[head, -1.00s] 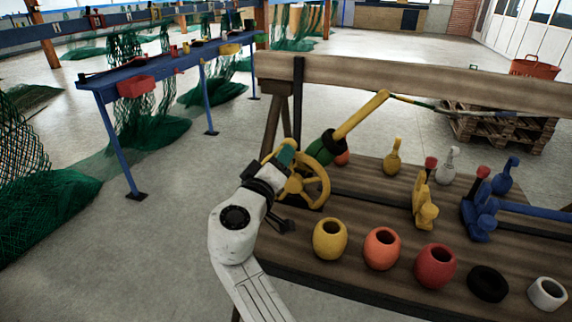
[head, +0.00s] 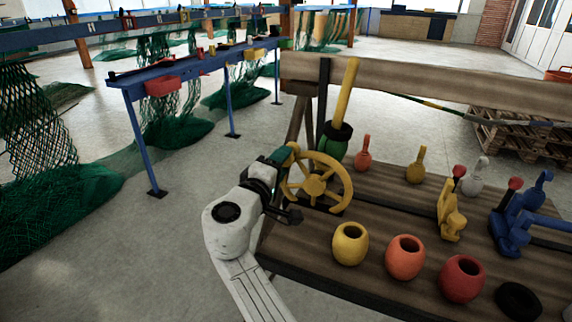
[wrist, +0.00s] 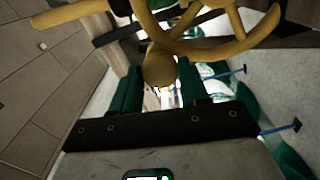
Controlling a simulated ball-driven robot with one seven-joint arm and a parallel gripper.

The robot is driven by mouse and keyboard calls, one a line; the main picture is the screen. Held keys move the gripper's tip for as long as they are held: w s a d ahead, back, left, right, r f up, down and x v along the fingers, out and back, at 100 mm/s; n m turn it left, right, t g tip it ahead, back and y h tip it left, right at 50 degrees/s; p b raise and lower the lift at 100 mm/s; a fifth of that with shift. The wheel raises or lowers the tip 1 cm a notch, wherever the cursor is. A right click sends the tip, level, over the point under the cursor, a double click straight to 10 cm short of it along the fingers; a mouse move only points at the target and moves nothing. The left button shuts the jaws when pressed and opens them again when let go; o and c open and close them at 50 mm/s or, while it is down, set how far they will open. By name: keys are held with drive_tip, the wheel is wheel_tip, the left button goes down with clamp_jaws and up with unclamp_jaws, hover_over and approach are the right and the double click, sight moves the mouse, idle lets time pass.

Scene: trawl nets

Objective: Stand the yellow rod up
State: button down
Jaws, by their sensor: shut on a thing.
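The yellow rod (head: 347,92) rises from a black collar on a green base (head: 334,145) at the far left of the wooden bench in the head view. It stands nearly upright, its top leaning slightly right. In front of the base is a yellow handwheel (head: 316,187), also seen close up in the wrist view (wrist: 212,48). My gripper (head: 284,156) is at the wheel's left rim. In the wrist view its green fingers (wrist: 158,88) are on either side of the wheel's round yellow knob (wrist: 159,68), shut on it. My gripper does not touch the rod.
Yellow (head: 350,244), orange (head: 404,257) and red (head: 461,278) pots line the bench's front. Yellow (head: 451,210) and blue (head: 517,222) lever clamps stand to the right. A wooden rail (head: 430,88) runs behind. Open floor lies left of the bench.

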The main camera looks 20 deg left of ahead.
drive_tip(key=shift+a+f+n+b, duration=0.3)
drive_tip(key=shift+a+f+n, duration=0.2)
drive_tip(key=shift+a+n, duration=0.35)
drive_tip(key=shift+f, duration=0.1)
drive_tip(key=c, duration=0.6)
unclamp_jaws()
drive_tip(key=shift+o, duration=0.2)
drive_tip(key=s+p, duration=0.1)
drive_tip(key=s, duration=1)
drive_tip(key=shift+a, duration=0.15)
drive_tip(key=shift+w, duration=0.1)
